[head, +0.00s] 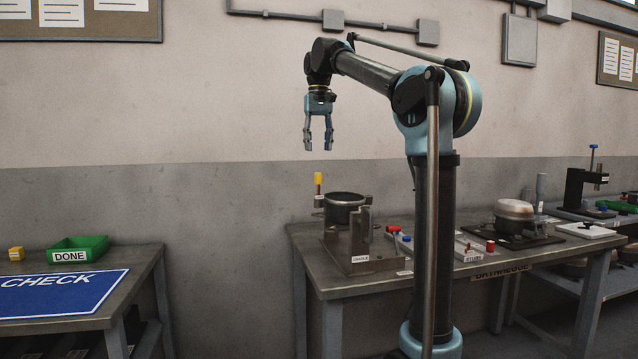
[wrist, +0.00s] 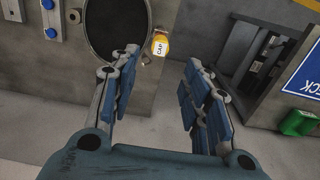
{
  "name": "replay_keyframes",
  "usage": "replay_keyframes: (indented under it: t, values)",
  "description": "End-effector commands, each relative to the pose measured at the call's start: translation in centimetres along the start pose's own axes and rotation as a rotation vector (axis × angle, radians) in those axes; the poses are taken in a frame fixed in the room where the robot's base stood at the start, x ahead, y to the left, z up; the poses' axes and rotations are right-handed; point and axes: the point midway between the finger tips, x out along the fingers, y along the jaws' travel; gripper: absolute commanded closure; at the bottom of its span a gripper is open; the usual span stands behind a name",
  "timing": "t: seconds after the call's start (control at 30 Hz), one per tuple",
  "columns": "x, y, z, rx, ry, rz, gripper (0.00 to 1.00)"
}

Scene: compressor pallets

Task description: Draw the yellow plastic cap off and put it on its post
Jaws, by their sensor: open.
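The yellow plastic cap (head: 318,178) sits upright on top of a thin stub at the left side of a dark round housing (head: 345,206) held in a metal stand on the table. In the wrist view the yellow cap (wrist: 160,46) carries a white label reading CAP and shows beside the housing's round opening (wrist: 115,28). My gripper (head: 318,149) is open and empty, pointing down, above the cap and apart from it. In the wrist view the cap lies between and beyond the fingertips of my gripper (wrist: 163,66). I cannot tell which post belongs to the cap.
Small red and blue capped pieces (head: 399,236) stand right of the stand. A pale metal pot (head: 514,214) sits farther right on the workbench (head: 310,255). A separate left table holds a green DONE tray (head: 78,250) and a blue CHECK mat (head: 62,293). A floor gap separates the tables.

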Motion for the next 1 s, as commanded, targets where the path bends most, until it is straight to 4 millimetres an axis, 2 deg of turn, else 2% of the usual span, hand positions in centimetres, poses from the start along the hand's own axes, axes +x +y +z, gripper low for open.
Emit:
replay_keyframes:
  t: [0.7, 1.0]
  values:
    - [7.5, 0.2, 0.0, 0.002, 0.0, 0.0, 0.57]
    - [8.7, 0.1, 0.0, 0.002, 0.0, 0.0, 0.57]
